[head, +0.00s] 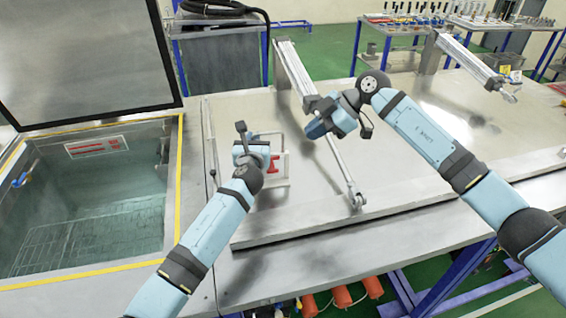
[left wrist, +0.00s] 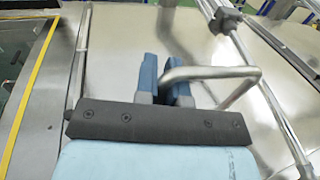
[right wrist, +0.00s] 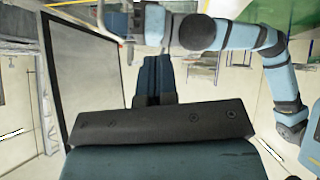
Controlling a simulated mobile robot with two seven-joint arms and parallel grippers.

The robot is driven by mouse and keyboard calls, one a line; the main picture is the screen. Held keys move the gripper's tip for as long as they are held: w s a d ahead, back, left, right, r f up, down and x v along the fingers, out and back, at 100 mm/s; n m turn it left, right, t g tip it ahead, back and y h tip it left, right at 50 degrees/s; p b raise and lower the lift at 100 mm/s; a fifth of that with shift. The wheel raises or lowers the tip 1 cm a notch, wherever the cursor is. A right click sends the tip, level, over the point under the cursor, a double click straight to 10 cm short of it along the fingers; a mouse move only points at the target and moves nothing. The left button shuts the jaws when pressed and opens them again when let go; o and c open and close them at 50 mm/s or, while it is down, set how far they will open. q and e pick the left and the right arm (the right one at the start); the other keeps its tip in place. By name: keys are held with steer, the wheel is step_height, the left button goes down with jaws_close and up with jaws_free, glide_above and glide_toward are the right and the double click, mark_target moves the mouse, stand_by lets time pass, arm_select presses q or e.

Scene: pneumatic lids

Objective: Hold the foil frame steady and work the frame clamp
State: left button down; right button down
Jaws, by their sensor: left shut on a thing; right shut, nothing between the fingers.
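My right gripper (head: 318,122) is shut and empty, raised to the right of the frame near the rod. Its fingers (right wrist: 157,75) lie together in the right wrist view.
A water-filled tank (head: 95,210) with a yellow edge and a raised lid (head: 85,60) lies to the left. The long rod (head: 335,150) crosses the steel table (head: 400,190) beside the frame. A second cylinder (head: 470,62) stands at the right. The table's right side is mostly clear.

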glide_above(274, 170)
steer(key=s+d, duration=0.1)
steer(key=d, duration=0.2)
step_height(274, 170, down, 7)
steer(key=f, duration=0.3)
steer(key=shift+w+a, duration=0.3)
steer(key=shift+w, duration=0.05)
steer(key=shift+w+f, duration=0.1)
steer(key=shift+f, duration=0.35)
